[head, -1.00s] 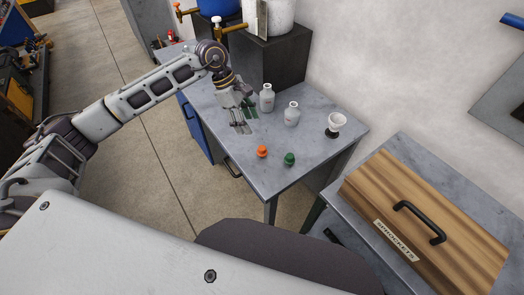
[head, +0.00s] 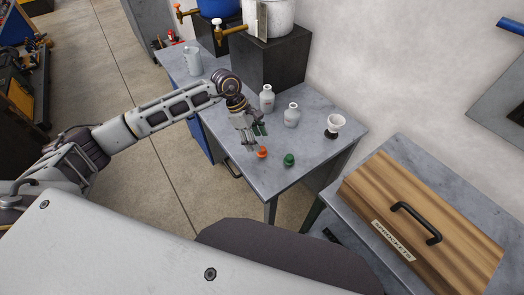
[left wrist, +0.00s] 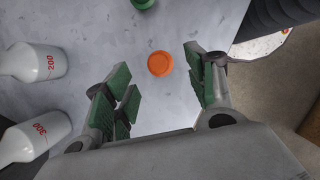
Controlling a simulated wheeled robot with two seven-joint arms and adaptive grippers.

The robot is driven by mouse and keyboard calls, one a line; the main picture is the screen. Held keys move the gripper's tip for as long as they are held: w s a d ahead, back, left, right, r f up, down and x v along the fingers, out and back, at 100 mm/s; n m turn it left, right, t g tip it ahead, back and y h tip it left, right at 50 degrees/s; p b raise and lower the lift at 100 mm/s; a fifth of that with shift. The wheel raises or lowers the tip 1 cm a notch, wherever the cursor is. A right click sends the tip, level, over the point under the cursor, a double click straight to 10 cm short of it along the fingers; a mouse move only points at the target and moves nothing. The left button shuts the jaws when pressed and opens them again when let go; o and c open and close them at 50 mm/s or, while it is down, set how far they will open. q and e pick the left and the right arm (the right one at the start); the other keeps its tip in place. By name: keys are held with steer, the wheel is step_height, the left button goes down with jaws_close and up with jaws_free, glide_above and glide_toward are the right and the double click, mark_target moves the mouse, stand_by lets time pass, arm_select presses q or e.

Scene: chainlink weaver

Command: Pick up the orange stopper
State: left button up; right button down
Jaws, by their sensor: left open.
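The orange stopper (head: 262,152) stands on the grey table (head: 283,175) near its front left edge. In the left wrist view the orange stopper (left wrist: 160,63) shows as a round disc between and just beyond the fingertips. My left gripper (head: 255,140) is above and close to it in the head view. In the left wrist view my left gripper (left wrist: 160,85) is open, its green-padded fingers wide apart with nothing between them. I cannot tell the exact height between fingertips and stopper. My right gripper is not in view.
A green stopper (head: 289,159) stands just right of the orange one. Two white bottles (head: 267,99) (head: 291,116) and a white funnel (head: 335,125) stand farther back. A dark block (head: 270,65) is behind. A wooden box (head: 424,215) is on another table at right.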

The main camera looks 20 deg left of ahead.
arm_select(q)
steer(key=shift+d+f, duration=0.15)
steer(key=shift+f, duration=0.25)
steer(key=shift+f, duration=0.1)
steer(key=shift+p+x, duration=0.9)
steer(key=shift+x, duration=1.65)
steer(key=shift+w, duration=0.2)
steer(key=shift+c, duration=0.4)
steer(key=c, duration=0.8)
steer(key=shift+o, duration=0.2)
steer(key=shift+r+b, duration=1)
steer(key=shift+r, duration=4.05)
